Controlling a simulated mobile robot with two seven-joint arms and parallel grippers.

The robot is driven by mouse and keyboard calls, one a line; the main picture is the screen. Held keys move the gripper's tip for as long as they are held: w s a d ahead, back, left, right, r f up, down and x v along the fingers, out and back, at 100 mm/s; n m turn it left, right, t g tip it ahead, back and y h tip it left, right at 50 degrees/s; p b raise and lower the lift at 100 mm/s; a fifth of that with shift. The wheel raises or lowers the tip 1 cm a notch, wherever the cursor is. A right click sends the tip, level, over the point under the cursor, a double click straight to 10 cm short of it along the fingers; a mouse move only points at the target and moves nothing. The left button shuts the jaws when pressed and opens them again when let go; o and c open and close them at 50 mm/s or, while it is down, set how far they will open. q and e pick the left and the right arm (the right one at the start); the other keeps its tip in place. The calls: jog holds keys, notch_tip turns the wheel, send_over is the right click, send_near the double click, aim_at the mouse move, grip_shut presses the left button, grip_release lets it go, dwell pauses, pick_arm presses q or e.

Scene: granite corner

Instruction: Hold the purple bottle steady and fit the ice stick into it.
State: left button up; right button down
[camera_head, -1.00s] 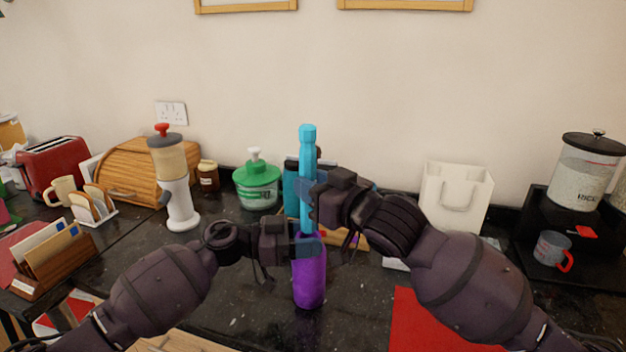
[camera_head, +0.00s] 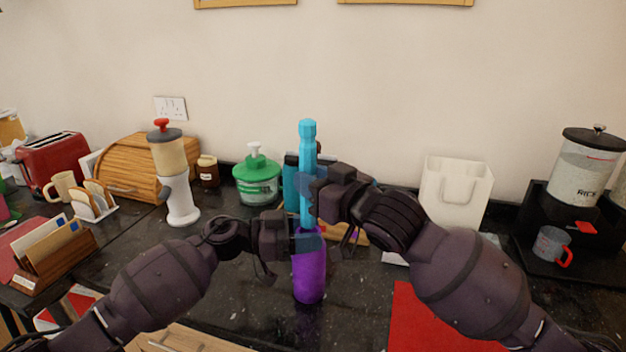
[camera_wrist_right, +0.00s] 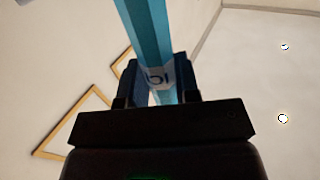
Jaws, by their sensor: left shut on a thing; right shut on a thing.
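The purple bottle (camera_head: 310,277) stands upright on the dark counter in the head view. My left gripper (camera_head: 308,241) is shut on its upper part from the left. The light blue ice stick (camera_head: 308,150) is upright directly above the bottle. My right gripper (camera_head: 310,192) is shut on the stick from the right, above my left gripper. In the right wrist view the stick (camera_wrist_right: 148,32) runs between the two fingers (camera_wrist_right: 158,82). The stick's lower end and the bottle's mouth are hidden behind my left gripper, so I cannot tell how far the stick is inside.
A green-lidded container (camera_head: 257,182) and a teal item (camera_head: 291,185) stand behind the bottle. A white dispenser (camera_head: 177,180) stands to the left. A white bag-shaped holder (camera_head: 455,190) is at the back right. A red mat (camera_head: 430,322) lies front right.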

aim_at(314, 220)
jog(key=shift+f, duration=4.15)
dwell(0.6)
jog(key=shift+r, duration=0.1)
jog(key=shift+r, duration=3.6)
jog(key=shift+r, duration=0.1)
